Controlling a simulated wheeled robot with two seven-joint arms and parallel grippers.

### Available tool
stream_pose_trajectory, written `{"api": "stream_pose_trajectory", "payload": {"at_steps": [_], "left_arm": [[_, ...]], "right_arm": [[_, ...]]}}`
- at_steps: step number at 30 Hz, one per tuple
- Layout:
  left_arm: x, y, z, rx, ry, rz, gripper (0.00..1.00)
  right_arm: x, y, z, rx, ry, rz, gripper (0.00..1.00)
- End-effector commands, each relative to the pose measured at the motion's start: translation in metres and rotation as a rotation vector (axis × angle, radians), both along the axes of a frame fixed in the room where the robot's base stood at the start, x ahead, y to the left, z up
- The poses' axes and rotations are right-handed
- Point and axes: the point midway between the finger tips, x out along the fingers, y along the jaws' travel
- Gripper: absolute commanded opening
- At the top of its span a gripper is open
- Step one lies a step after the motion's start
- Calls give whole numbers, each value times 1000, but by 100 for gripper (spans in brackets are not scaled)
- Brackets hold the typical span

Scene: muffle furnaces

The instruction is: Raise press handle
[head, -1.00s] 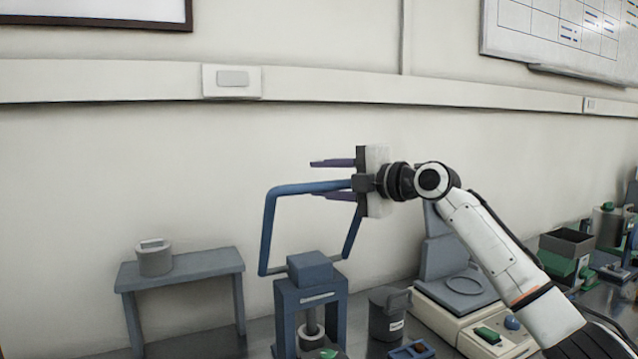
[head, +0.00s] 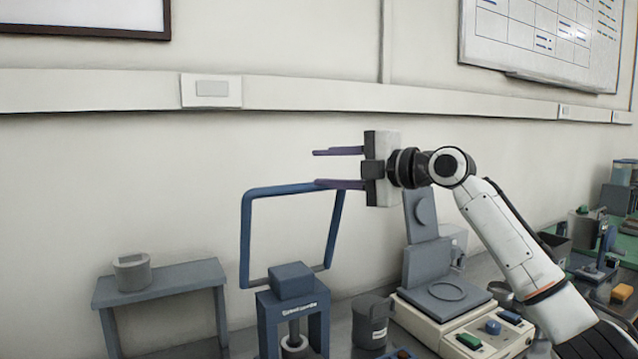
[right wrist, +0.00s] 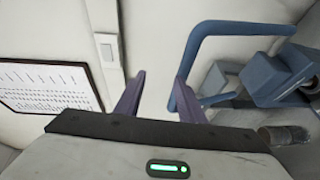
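The press (head: 292,283) is a blue-grey frame with a block on top, at the lower middle of the head view. Its handle (head: 240,240) is a blue loop standing up above the block, tilted a little. It also shows in the right wrist view (right wrist: 235,28). My right gripper (head: 318,168) is open, its two purple fingers pointing left at the loop's upper right corner. The lower finger overlaps that corner in the picture; I cannot tell whether they touch. In the right wrist view (right wrist: 158,90) no bar shows between the fingers. My left gripper is out of view.
A small blue-grey table (head: 165,284) with a grey pot (head: 132,272) stands left of the press. A dark grey canister (head: 371,322) and a balance-like device (head: 450,318) stand to the right, beneath my right arm. The wall is behind.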

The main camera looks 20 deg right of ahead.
Motion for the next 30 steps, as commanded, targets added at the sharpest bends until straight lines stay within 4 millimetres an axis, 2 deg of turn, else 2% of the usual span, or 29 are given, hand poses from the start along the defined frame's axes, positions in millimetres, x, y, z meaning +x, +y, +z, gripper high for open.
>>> {"api": "stream_pose_trajectory", "payload": {"at_steps": [1, 19, 23, 30], "left_arm": [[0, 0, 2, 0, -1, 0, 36], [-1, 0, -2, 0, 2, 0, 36], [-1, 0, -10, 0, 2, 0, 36], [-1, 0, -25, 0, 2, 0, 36]], "right_arm": [[-2, -1, 6, 0, -7, 0, 36], [-5, -4, -2, -4, 9, 0, 36], [-20, -13, -2, -5, 8, -1, 36], [-62, -37, 3, -6, 7, -3, 36]]}}
